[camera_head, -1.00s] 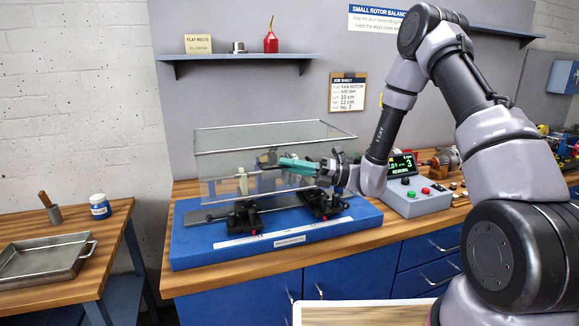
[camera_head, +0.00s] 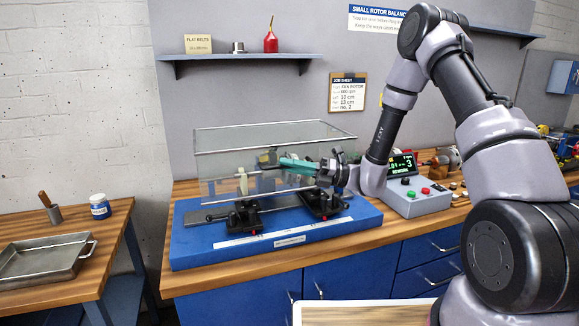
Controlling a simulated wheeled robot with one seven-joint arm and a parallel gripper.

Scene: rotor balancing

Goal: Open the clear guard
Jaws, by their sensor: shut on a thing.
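The clear guard (camera_head: 222,178) is a see-through box with thin grey edges over the blue balancing stand (camera_head: 190,252). It sits down, its top about level. My gripper (camera_head: 322,172) is at the guard's right front, pointing left. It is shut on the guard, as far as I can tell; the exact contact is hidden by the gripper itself. A teal part (camera_head: 295,165), with a dark piece at its left end, shows by the fingers. Two black supports (camera_head: 243,216) stand on the base below.
A grey control box (camera_head: 418,200) with buttons and a lit display stands to the right of the stand. A shelf (camera_head: 240,57) is on the wall above. A metal tray (camera_head: 42,258) and a blue-labelled jar (camera_head: 100,207) stand on the left table.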

